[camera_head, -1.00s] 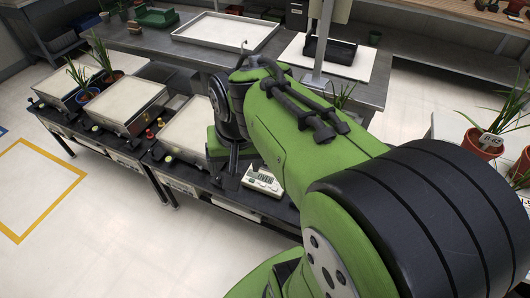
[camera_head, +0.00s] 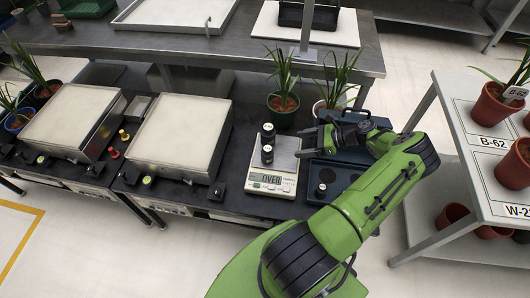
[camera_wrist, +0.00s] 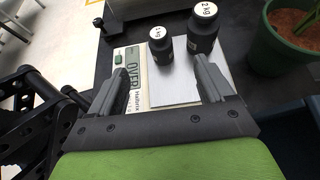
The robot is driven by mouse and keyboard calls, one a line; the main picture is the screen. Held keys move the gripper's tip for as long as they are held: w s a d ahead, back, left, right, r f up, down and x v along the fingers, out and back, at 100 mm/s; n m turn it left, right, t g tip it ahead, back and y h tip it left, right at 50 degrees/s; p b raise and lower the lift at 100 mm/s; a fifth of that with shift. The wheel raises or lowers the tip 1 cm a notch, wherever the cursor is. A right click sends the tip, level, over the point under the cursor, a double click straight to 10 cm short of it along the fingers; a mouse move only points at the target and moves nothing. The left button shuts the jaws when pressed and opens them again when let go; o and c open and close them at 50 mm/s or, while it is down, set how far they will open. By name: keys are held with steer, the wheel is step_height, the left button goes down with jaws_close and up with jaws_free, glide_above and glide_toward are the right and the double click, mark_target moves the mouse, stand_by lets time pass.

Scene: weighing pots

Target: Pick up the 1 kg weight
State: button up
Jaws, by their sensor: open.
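The 1 kg weight (camera_head: 266,154) is a small black cylinder with a white labelled top. It stands upright on the scale (camera_head: 288,170), whose display reads OVER. The 1 kg weight also shows in the wrist view (camera_wrist: 161,48). The larger 2 kg weight (camera_wrist: 203,30) stands close beside it; in the head view it is behind (camera_head: 268,132). My gripper (camera_head: 306,143) is to the right of both weights at the scale's right edge. In the wrist view my gripper (camera_wrist: 160,84) is open and empty, its fingers pointing towards the weights, with bare pan between.
A dark blue case (camera_head: 326,178) lies right of the scale, partly under my arm. Potted plants (camera_head: 282,103) stand behind the scale. A larger balance (camera_head: 180,135) is to the left. A white shelf with pots (camera_head: 480,150) is at the right.

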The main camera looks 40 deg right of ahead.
mark_target(272, 151)
steer(key=b+x, duration=0.2)
steer(key=x, duration=0.7)
steer(key=shift+a+f, duration=0.2)
steer(key=b+x, duration=0.1)
steer(key=x, duration=0.1)
steer(key=b+x, duration=0.1)
steer(key=x, duration=0.2)
steer(key=shift+f, duration=0.4)
steer(key=shift+r, duration=0.1)
steer(key=shift+c, duration=0.3)
jaws_close()
